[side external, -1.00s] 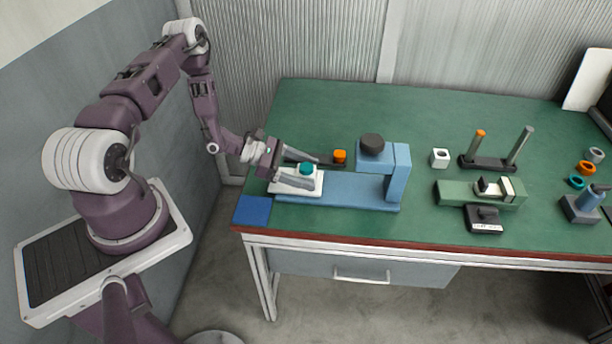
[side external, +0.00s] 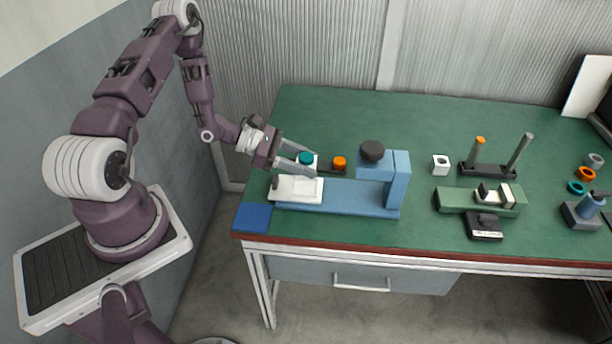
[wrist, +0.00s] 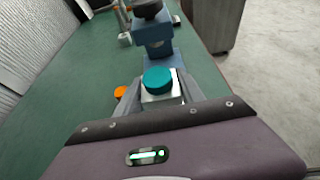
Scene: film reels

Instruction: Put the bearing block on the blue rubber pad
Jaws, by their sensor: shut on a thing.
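The bearing block (side external: 313,167) is a pale block with a round teal top. My gripper (side external: 306,162) is shut on it and holds it above the back edge of the white plate on the blue fixture. The wrist view shows the bearing block (wrist: 160,88) between the two fingers, its teal top upward and its lower part hidden. The blue rubber pad (side external: 253,217) lies bare at the table's front left corner, left of the fixture and nearer the front than my gripper. It is not visible in the wrist view.
The blue fixture (side external: 340,196) has a tall post with a black knob (side external: 372,151). Its white plate (side external: 297,189) is bare. An orange-topped piece (side external: 339,163) stands close behind. A white holed block (side external: 440,163) and a green fixture (side external: 455,200) stand farther right.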

